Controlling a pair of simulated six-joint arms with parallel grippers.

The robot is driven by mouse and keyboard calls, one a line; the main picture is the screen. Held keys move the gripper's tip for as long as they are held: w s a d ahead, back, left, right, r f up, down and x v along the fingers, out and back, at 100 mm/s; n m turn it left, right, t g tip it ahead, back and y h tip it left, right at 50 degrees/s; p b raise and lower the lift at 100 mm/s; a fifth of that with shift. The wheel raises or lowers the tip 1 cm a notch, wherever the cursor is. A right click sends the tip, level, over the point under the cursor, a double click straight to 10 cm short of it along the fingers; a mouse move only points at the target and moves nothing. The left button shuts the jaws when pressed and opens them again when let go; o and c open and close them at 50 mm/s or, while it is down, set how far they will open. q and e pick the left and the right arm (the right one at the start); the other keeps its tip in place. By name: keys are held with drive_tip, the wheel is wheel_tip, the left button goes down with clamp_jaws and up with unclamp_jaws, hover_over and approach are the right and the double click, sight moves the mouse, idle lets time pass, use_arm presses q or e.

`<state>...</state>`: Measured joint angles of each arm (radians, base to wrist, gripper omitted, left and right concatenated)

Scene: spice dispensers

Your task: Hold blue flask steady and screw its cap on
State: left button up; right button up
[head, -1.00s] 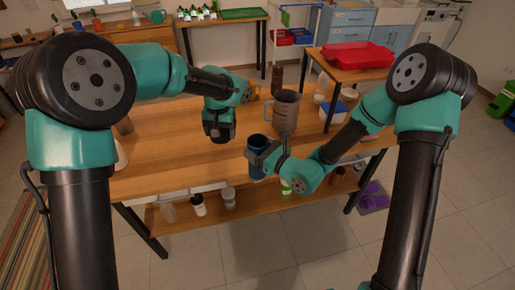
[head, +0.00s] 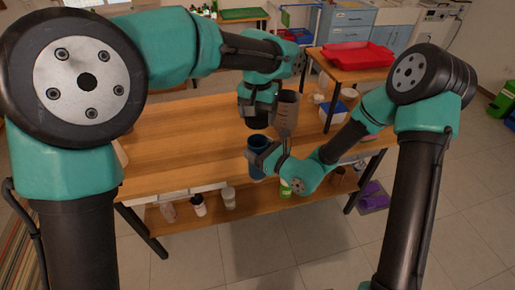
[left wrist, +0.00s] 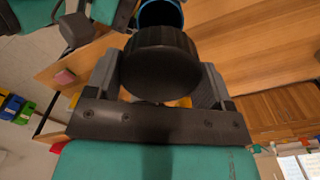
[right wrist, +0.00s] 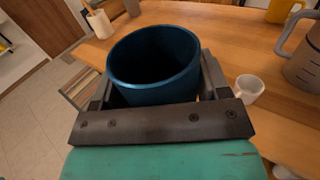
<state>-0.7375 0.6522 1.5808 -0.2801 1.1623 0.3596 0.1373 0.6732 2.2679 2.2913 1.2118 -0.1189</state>
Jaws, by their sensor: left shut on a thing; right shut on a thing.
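The blue flask (head: 257,144) stands upright near the table's front edge, its mouth open in the right wrist view (right wrist: 156,60). My right gripper (head: 262,158) is shut on the flask's body from the front right. My left gripper (head: 256,118) is shut on the black round cap (left wrist: 160,62), which fills the middle of the left wrist view. The left gripper holds the cap above the flask in the head view.
A grey measuring jug (head: 286,112) stands right behind the flask. A white mug (right wrist: 248,88) stands beside the flask in the right wrist view. A small raised shelf with a red tray (head: 357,54) is at the right. The table's left part is clear.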

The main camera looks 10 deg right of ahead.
use_arm(q)
drive_tip(key=shift+f, duration=2.05)
drive_tip(key=shift+f, duration=0.9)
drive_tip(key=shift+f, duration=0.55)
